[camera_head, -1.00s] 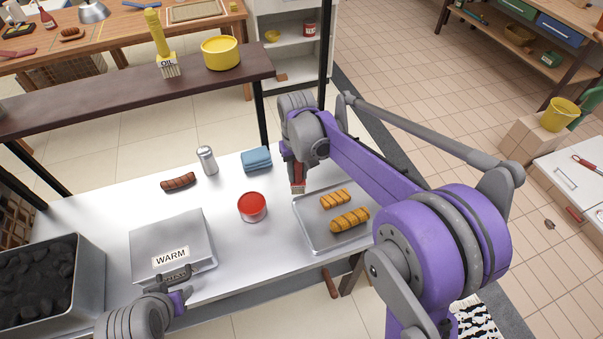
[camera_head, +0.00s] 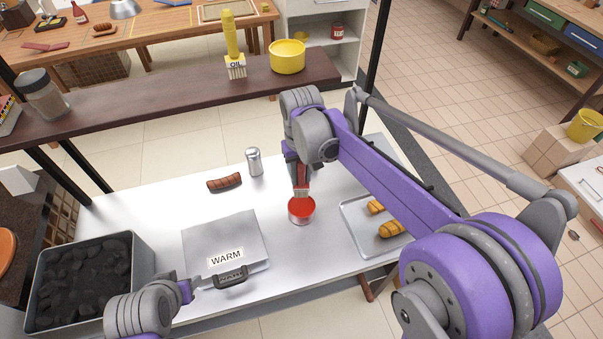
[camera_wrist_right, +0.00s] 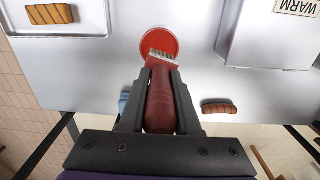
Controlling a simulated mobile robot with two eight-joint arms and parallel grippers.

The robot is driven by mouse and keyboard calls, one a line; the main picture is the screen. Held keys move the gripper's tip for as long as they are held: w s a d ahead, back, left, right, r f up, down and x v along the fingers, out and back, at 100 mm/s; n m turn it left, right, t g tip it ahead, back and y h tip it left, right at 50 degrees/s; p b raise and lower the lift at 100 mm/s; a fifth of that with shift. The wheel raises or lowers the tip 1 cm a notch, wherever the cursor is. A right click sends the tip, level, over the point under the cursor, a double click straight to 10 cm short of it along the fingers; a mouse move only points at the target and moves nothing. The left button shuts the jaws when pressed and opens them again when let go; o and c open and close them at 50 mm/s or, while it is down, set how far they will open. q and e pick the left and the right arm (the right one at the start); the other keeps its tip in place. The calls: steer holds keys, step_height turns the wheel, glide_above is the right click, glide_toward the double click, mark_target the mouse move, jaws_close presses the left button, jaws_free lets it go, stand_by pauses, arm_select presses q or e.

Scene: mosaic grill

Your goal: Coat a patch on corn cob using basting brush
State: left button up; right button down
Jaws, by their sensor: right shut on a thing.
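My right gripper (camera_head: 300,172) is shut on the basting brush (camera_head: 301,191), and its dark red handle (camera_wrist_right: 160,105) shows between the fingers in the right wrist view. The pale bristles (camera_wrist_right: 162,55) point down at the bowl of red sauce (camera_head: 302,211) and overlap it; I cannot tell how deep they reach. Two yellow-orange, dark-striped corn cobs (camera_head: 390,229) lie on the metal tray (camera_head: 362,240) to the right, partly hidden by my right arm. My left gripper (camera_head: 205,284) is beside the WARM box's front handle; its jaws are unclear.
A grey box marked WARM (camera_head: 222,235) stands left of the bowl. A sausage (camera_head: 224,182) and a metal shaker (camera_head: 254,162) are behind it. A bin of charcoal (camera_head: 90,280) is at the left. A raised dark shelf (camera_head: 180,100) crosses behind the table.

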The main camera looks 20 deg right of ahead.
mark_target(301, 191)
steer(key=shift+d+f, duration=0.1)
steer(key=shift+f, duration=0.5)
arm_select(q)
steer(key=shift+s+f+b, duration=0.25)
steer(key=shift+f+b, duration=0.25)
steer(key=shift+f, duration=0.2)
steer(key=shift+s+f+b, duration=0.3)
steer(key=shift+f+b, duration=0.15)
steer(key=shift+f, duration=0.2)
steer(key=shift+s+f+b, duration=0.25)
steer(key=shift+f+b, duration=0.25)
steer(key=shift+f, duration=0.2)
arm_select(e)
steer(key=shift+f, duration=2.35)
arm_select(q)
steer(key=shift+s+f+b, duration=0.15)
steer(key=shift+f+b, duration=0.15)
steer(key=shift+f, duration=0.1)
arm_select(e)
steer(key=shift+f, duration=0.55)
steer(key=shift+r+p, duration=1.8)
steer(key=shift+r, duration=1.75)
arm_select(q)
steer(key=r, duration=0.1)
steer(key=w+r, duration=0.1)
steer(key=r, duration=0.1)
steer(key=w+r, duration=0.1)
steer(key=r, duration=0.1)
